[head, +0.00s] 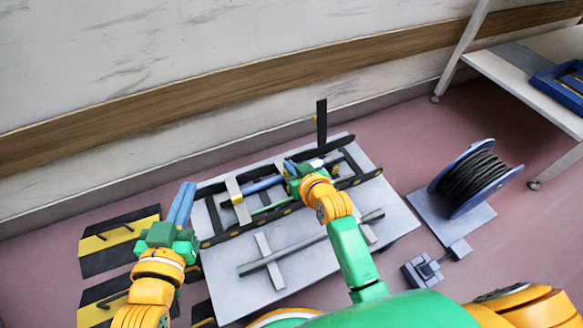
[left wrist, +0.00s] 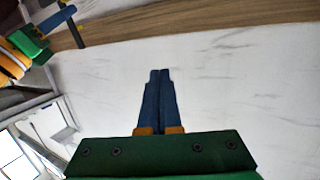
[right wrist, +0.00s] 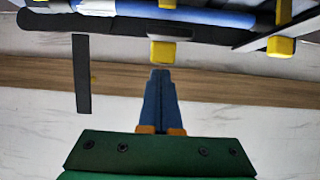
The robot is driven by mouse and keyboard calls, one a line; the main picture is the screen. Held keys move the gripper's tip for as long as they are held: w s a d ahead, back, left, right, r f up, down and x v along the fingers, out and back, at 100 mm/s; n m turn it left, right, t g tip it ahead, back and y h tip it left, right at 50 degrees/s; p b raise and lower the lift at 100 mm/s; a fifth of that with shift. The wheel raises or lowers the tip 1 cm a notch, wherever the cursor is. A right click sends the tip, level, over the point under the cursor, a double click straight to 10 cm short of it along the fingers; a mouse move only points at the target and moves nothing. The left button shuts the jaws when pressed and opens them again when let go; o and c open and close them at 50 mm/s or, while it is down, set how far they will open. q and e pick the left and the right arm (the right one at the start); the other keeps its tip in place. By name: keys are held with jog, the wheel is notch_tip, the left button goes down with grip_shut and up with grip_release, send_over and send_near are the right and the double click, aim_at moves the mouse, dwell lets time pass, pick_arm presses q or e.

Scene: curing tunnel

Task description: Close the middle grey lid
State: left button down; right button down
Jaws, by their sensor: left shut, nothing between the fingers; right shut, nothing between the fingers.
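A tunnel frame of dark rails (head: 212,240) lies on a grey table. A flat light grey lid (head: 235,190) with a yellow tab crosses its left part. A dark grey flap (head: 321,122) stands upright at the back, right of centre; it also shows in the right wrist view (right wrist: 82,75). I cannot tell which is the middle lid; my right arm hides part of the frame. My right gripper (head: 289,165) is shut and empty over the frame, left of the flap. My left gripper (head: 185,197) is shut and empty, left of the frame.
The grey table (head: 225,285) carries loose grey bars (head: 270,262) in front of the frame. Black-and-yellow plates (head: 120,240) lie at left. A cable reel (head: 470,180) stands at right, near a white bench (head: 520,80). A wall with a wooden rail runs behind.

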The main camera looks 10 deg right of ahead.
pick_arm(q)
jog(key=shift+r, duration=0.35)
pick_arm(e)
jog(key=shift+s+f+p, duration=0.2)
jog(key=shift+f+p, duration=0.05)
jog(key=shift+p, duration=0.2)
jog(key=shift+s+d+f, duration=0.1)
jog(key=shift+s+f, duration=0.25)
jog(key=shift+f, duration=0.3)
jog(key=shift+s+f+t+b, duration=0.2)
jog(key=shift+f+t+b, duration=0.2)
jog(key=shift+t+b, duration=0.1)
pick_arm(q)
jog(key=shift+s+a+f+g+p, duration=0.1)
jog(key=shift+s+f+g, duration=0.2)
jog(key=shift+f, duration=0.35)
jog(key=shift+s+a+f+g+p, duration=0.15)
jog(key=shift+f+g, duration=0.2)
jog(key=shift+f, duration=0.25)
jog(key=shift+s+a+f+g+p, duration=0.1)
jog(key=shift+f+g, duration=0.25)
jog(key=shift+f, duration=0.3)
pick_arm(e)
jog(key=shift+s+f, duration=0.2)
jog(key=shift+f, duration=0.1)
